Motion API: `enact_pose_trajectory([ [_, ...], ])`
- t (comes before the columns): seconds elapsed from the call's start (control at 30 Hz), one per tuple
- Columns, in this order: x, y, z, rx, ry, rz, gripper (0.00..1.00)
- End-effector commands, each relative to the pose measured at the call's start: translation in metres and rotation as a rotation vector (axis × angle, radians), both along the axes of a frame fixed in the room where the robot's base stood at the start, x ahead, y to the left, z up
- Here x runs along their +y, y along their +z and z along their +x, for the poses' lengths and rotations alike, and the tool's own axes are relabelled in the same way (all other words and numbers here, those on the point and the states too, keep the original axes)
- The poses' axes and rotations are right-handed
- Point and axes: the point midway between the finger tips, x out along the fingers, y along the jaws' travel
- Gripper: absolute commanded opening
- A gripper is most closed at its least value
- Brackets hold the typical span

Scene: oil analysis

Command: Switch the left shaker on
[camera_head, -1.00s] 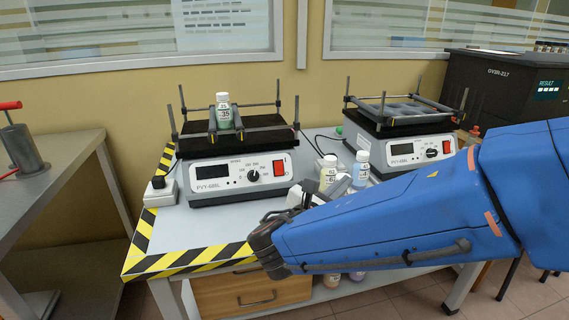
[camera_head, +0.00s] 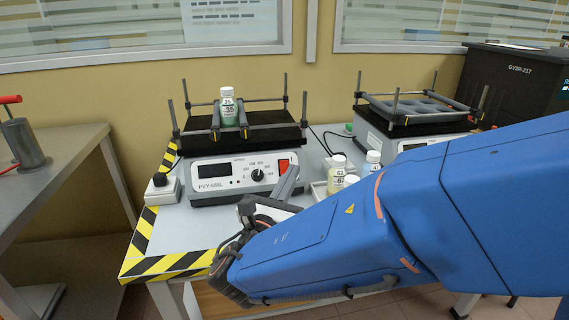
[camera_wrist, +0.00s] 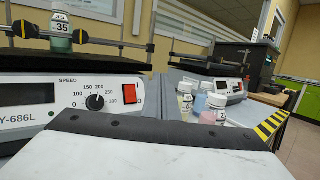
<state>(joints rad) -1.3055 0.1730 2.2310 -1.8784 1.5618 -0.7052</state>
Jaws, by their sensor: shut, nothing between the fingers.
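The left shaker (camera_head: 225,195), labelled PVY-686L, stands on the table; its front panel fills the left of the wrist view (camera_wrist: 75,75). Its red rocker switch (camera_head: 284,165) is at the panel's right end, and it shows clearly in the wrist view (camera_wrist: 129,93). The black speed knob (camera_head: 258,175) is left of the switch, and the display (camera_head: 216,170) is dark. A bottle marked 35 (camera_head: 227,108) is clamped on the platform. My gripper (camera_head: 288,180) is shut and empty, just in front of the panel's right end. I cannot tell whether it touches the switch.
The right shaker (camera_head: 405,145) has an empty rack on top. Several bottles (camera_head: 337,172) stand in a tray between the shakers, close to my gripper. Striped tape (camera_head: 165,265) marks the table edge.

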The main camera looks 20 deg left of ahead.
Motion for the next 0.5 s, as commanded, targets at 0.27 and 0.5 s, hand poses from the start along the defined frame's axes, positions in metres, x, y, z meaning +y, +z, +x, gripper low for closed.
enact_pose_trajectory([
  [0.27, 0.009, -0.008, 0.017, 0.000, -0.003, 0.000, 0.00],
  [0.5, 0.024, -0.018, 0.040, 0.001, -0.002, -0.001, 0.00],
])
